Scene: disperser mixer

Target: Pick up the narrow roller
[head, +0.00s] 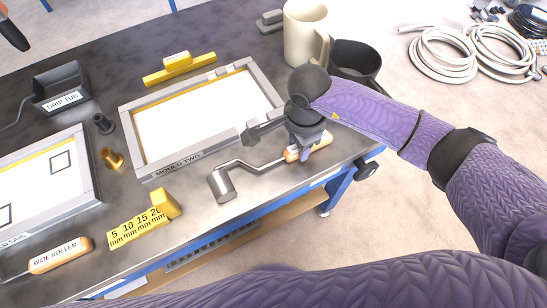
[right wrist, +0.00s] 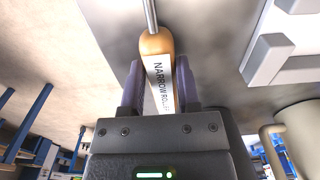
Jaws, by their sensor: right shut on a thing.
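The narrow roller (head: 222,185) has a metal cylinder head, a bent rod and an orange wooden handle, at the front right of the bench. My right gripper (head: 303,149) reaches down from the right and is shut on the handle. In the right wrist view, the handle (right wrist: 157,60), with its NARROW ROLLER label, lies between the two dark fingers of my right gripper (right wrist: 158,85). The fingers hide part of the handle. I cannot tell whether the roller touches the bench.
The mould two frame (head: 160,168) lies just behind the roller. A wide roller (head: 60,256) and yellow thickness gauge (head: 138,229) are to the left. A cream jug (head: 303,35) and dark container (head: 357,59) stand behind my right gripper. The bench edge is close in front.

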